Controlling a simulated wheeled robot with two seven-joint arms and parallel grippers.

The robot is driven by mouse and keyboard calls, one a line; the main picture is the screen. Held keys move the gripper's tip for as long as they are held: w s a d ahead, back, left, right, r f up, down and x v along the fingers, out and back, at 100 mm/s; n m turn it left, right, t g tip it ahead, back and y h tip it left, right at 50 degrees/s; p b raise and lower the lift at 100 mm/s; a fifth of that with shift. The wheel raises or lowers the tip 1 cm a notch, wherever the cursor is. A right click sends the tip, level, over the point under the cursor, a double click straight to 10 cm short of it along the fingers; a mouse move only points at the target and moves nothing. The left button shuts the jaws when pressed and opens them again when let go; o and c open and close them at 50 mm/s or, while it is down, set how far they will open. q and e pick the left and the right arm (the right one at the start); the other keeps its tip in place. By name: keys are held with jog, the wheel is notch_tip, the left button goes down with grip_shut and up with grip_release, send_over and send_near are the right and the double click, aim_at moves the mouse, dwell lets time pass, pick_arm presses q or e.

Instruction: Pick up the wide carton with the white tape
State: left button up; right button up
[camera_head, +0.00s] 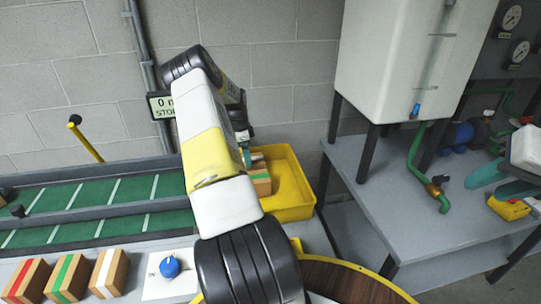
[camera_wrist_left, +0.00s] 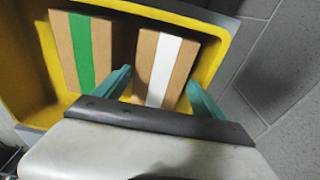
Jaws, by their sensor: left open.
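In the left wrist view, a brown carton with a white tape (camera_wrist_left: 165,70) lies in a yellow bin (camera_wrist_left: 22,75). A green-taped carton (camera_wrist_left: 82,50) lies left of it. My left gripper (camera_wrist_left: 162,92) is open, its teal fingers apart at either side of the white-taped carton's near part; contact cannot be told. Another white-taped carton (camera_head: 108,273) stands on the table at the lower left. My right gripper (camera_head: 500,181) is open and empty at the right edge.
A grey bench (camera_head: 385,190) with a white tank (camera_head: 415,60) and green pipe stands right.

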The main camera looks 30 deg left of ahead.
pick_arm(q)
notch_tip(320, 180, down, 2)
jog(key=shift+w+d+f, duration=0.1)
jog(key=shift+w, duration=0.05)
jog(key=c, duration=1.5)
